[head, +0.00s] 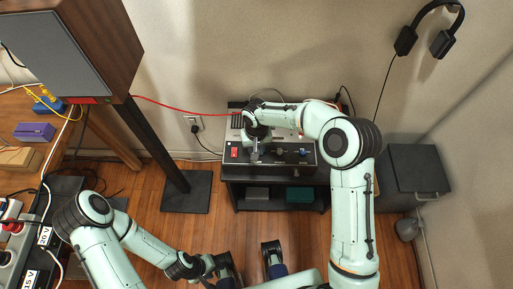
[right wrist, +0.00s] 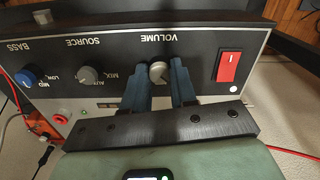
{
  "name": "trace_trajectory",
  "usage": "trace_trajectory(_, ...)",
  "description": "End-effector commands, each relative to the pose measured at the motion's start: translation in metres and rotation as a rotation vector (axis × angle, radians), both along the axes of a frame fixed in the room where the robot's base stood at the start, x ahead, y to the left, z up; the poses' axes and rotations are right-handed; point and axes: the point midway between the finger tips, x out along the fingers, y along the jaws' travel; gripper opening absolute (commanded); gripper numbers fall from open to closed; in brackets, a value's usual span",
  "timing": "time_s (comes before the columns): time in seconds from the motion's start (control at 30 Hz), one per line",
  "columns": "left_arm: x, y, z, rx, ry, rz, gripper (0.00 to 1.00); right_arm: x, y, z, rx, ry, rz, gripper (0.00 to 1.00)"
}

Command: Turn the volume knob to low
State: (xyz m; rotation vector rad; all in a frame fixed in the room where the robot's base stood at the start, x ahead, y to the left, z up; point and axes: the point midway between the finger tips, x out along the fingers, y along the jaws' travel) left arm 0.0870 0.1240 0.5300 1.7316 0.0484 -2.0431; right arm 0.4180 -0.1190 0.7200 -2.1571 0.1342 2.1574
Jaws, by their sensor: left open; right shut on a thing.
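The amplifier (head: 307,160) sits on a dark stand against the wall, its panel facing me. In the right wrist view the panel (right wrist: 120,58) appears upside down, with the grey volume knob (right wrist: 157,72) under the word VOLUME. My right gripper (right wrist: 160,88) has its blue fingers on either side of this knob and is shut on it. The fingers hide part of the knob and any level marks near it, so I cannot tell its setting. In the head view my right gripper (head: 256,153) is over the panel's left part. My left gripper (head: 249,263) is open and empty, low over the floor.
Beside the volume knob are a red switch (right wrist: 228,67), a grey source knob (right wrist: 88,75) and a blue bass knob (right wrist: 27,78). A speaker (head: 60,50) on a black stand is at the left. A dark cabinet (head: 415,170) stands at the right.

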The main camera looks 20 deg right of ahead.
Motion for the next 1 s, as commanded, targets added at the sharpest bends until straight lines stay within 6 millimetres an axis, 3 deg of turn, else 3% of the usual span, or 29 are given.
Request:
trace_trajectory(0.4,-0.0008,0.0002,0.0018,0.0,0.004,0.0,0.43,0.001,0.0001,0.0014,0.0,-0.003,0.214,0.0)
trace_trajectory(1.0,-0.0011,0.0001,0.002,0.0,0.004,0.0,0.43,0.001,0.0001,0.0012,0.0,-0.004,0.254,0.0)
